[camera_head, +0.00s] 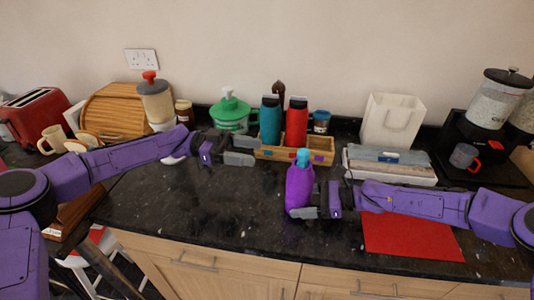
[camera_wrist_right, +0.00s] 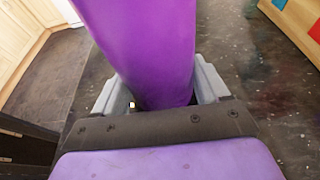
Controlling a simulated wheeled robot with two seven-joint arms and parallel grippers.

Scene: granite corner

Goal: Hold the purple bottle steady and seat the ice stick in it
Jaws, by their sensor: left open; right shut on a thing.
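The purple bottle (camera_head: 299,188) stands upright near the middle of the counter. My right gripper (camera_head: 308,205) is shut on its lower part from the right. In the right wrist view the purple bottle (camera_wrist_right: 148,45) fills the space between the two grey fingers of my right gripper (camera_wrist_right: 160,90). A light blue piece (camera_head: 303,156) shows at the bottle's mouth; I cannot tell whether it is the ice stick or a cap, or how deep it sits. My left gripper (camera_head: 240,150) is open and empty, up and left of the bottle, in front of the wooden box.
The wooden box (camera_head: 318,157) stands behind, with a teal bottle (camera_head: 270,122) and a red bottle (camera_head: 296,122). A green lidded pot (camera_head: 230,112) is behind my left gripper. A red mat (camera_head: 410,238) lies below my right arm. The counter left of the bottle is clear.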

